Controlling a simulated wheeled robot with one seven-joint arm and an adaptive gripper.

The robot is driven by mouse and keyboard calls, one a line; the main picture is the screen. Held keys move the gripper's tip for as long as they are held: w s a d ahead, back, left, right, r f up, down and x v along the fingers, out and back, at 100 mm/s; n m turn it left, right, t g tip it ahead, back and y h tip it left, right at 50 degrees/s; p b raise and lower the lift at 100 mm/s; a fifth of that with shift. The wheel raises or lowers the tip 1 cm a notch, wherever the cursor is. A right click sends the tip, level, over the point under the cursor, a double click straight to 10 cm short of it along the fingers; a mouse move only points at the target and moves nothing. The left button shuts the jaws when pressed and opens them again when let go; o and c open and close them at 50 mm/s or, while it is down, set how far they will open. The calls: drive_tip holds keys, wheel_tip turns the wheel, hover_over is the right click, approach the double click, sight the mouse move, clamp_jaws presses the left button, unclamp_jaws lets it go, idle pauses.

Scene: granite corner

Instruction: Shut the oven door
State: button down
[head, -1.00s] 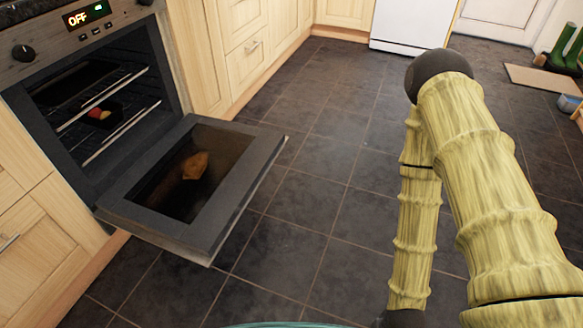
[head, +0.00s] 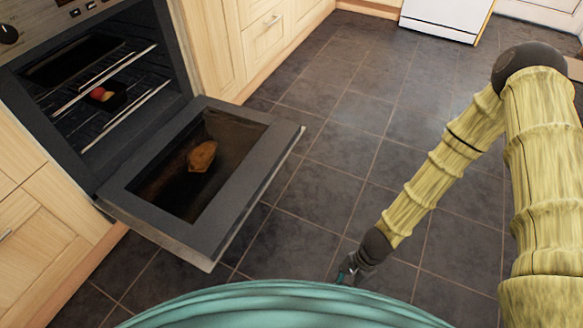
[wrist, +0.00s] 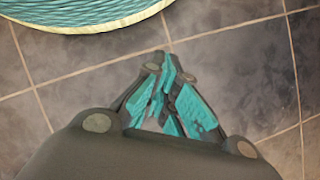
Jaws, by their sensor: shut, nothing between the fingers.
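The oven door (head: 282,160) hangs open, folded down to about level in front of the oven (head: 98,100). Its inner glass faces up and a brown lump (head: 202,156) shows on it. Inside the oven, a dark tray with a small red and pale item (head: 101,94) is on a rack. My gripper (head: 345,270) is low over the floor, to the right of the door and apart from it. In the wrist view my gripper (wrist: 166,72) is shut, with its teal fingers together and nothing between them, above floor tiles.
Wooden cabinets and drawers (head: 262,32) run beyond the oven, and more cabinet fronts (head: 40,215) are at left. A white appliance (head: 445,15) stands at the back. The dark tiled floor (head: 335,125) right of the door is clear.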

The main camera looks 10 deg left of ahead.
drive_tip(key=w+a+r+m+t+y, duration=0.1)
drive_tip(key=w+a+r+m+y, duration=0.2)
drive_tip(key=w, duration=0.4)
drive_tip(key=w+a+r+m+t+y, duration=0.1)
drive_tip(key=w+a+m+y, duration=0.15)
drive_tip(key=w+a, duration=0.3)
drive_tip(key=w+a+r+m+t+y, duration=0.1)
drive_tip(key=w+r+m+t+y, duration=0.2)
drive_tip(key=w, duration=0.6)
drive_tip(key=w+a+r+m+t+y, duration=0.1)
drive_tip(key=w+r+m+t, duration=0.3)
drive_tip(key=w, duration=0.6)
drive_tip(key=w+a+r+n+b, duration=0.1)
drive_tip(key=w+a+r+b, duration=0.1)
drive_tip(key=a+b, duration=0.5)
drive_tip(key=shift+w+a+g, duration=0.3)
drive_tip(key=shift+w+a, duration=0.05)
drive_tip(key=shift+a, duration=0.2)
drive_tip(key=shift+h, duration=0.25)
